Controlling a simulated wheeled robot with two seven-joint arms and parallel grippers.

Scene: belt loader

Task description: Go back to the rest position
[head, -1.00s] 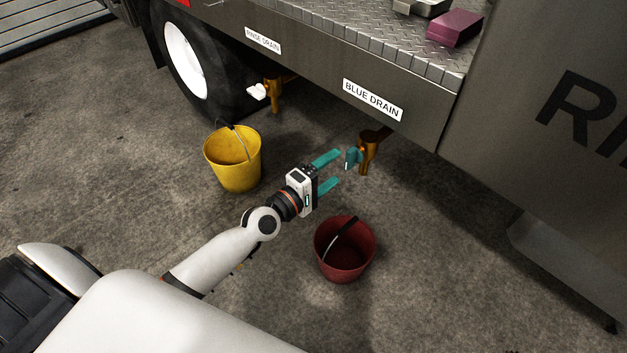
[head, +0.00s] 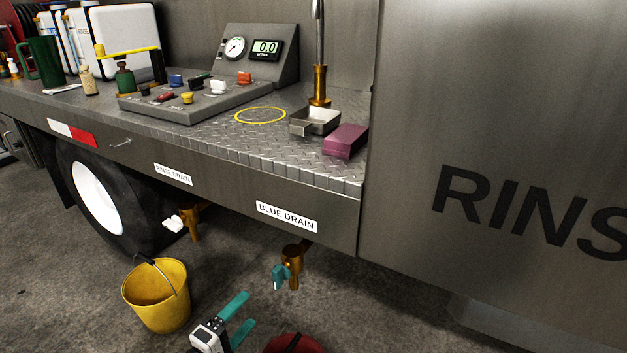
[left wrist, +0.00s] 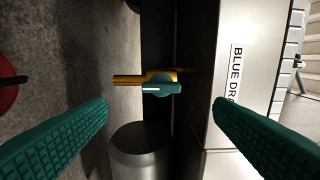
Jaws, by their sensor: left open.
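My left gripper (head: 238,321) is at the bottom of the head view, its teal fingers apart and empty. It is below and to the left of the blue drain valve (head: 292,262), a brass tap with a teal handle (head: 280,276). In the left wrist view the teal handle (left wrist: 162,86) and brass spout (left wrist: 128,80) show ahead between the two fingers (left wrist: 165,140), apart from them. The BLUE DRAIN label (head: 287,216) is above the valve. My right gripper is in neither view.
A yellow bucket (head: 157,297) stands left of my gripper; a red bucket (head: 294,344) shows partly at the bottom edge. The truck deck (head: 200,136) carries a control panel (head: 180,103), a metal tray (head: 316,120) and a purple block (head: 345,140). The rinse drain valve (head: 194,221) is further left.

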